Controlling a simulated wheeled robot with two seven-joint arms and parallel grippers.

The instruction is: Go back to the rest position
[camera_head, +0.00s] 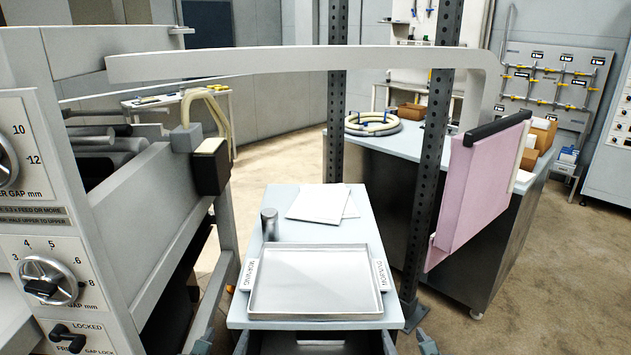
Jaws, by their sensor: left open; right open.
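My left gripper (221,343) shows only as finger tips at the bottom edge, left of the cart. It is open and nothing shows between its fingers. My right gripper (408,343) shows likewise at the bottom edge, right of the cart, open and with nothing seen in it. Both are low and in front of the metal tray (315,313), apart from it. The tray lies flat and empty on the pale cart top (237,312), with a white labelled handle at each side. The rest of both arms is out of view.
The roller sheeter (60,200) with gap dials fills the left. A grey cylinder (269,225) and white sheets (322,203) lie behind the tray. A dark perforated post (430,180), a pink panel (475,195) and a bench (385,145) stand right. Floor is open at lower right.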

